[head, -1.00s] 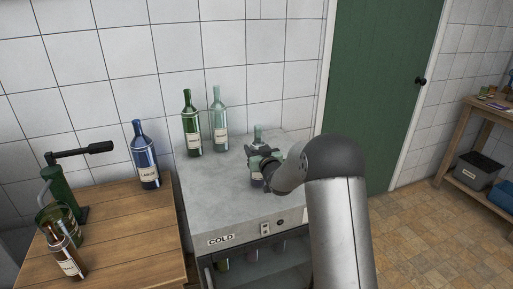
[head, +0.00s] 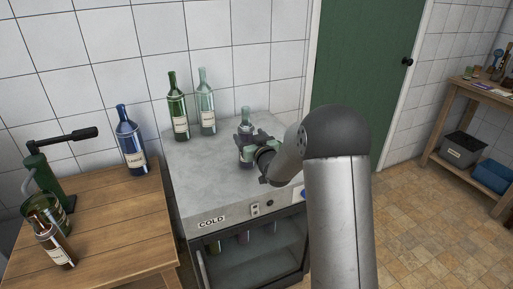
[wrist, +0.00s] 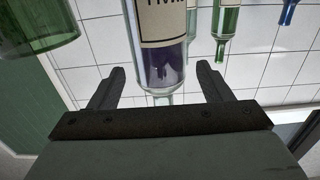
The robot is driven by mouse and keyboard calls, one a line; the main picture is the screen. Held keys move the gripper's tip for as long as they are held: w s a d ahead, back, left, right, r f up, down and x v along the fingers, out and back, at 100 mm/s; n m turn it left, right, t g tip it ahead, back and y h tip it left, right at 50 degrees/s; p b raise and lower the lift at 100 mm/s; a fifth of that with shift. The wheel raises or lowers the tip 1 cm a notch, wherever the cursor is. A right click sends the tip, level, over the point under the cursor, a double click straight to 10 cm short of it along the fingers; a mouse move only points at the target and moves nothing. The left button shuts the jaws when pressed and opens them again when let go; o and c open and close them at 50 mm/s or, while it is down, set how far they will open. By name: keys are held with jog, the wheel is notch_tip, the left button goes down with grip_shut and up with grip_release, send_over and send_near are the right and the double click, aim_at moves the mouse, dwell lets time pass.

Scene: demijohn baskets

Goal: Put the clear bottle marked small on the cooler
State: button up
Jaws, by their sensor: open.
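A clear bottle with dark purple liquid (head: 246,117) stands upright on the top of the grey cooler (head: 200,180), which is marked COLD. My gripper (head: 247,143) is open around this bottle. In the wrist view, which is upside down, my gripper (wrist: 161,78) shows a finger on each side of the bottle (wrist: 163,62), with a gap on both sides. Its label is cut off there, and in the head view my gripper partly covers it. A taller clear bottle (head: 206,100) stands at the cooler's back left, beside a green bottle (head: 177,106).
A blue bottle (head: 129,140) and a brown bottle (head: 53,243) stand on the wooden table (head: 115,225) at left, with a green lever device (head: 42,180). Dark green glass (wrist: 35,25) is close at the wrist view's upper left. The cooler's front left is bare.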

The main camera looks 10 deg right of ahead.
jog(key=s+f+m+g+h, duration=0.1)
jog(key=s+f+g, duration=0.2)
jog(key=s, duration=2)
jog(key=s+a+f+g+h+b, duration=0.1)
jog(key=s+f+g+h, duration=0.1)
jog(key=s+g, duration=1.2)
jog(key=s, duration=1)
jog(key=shift+a+f+m, duration=0.2)
jog(key=shift+f+m, duration=0.2)
jog(key=shift+s, duration=0.1)
jog(key=shift+r+p, duration=0.85)
jog(key=shift+r, duration=0.05)
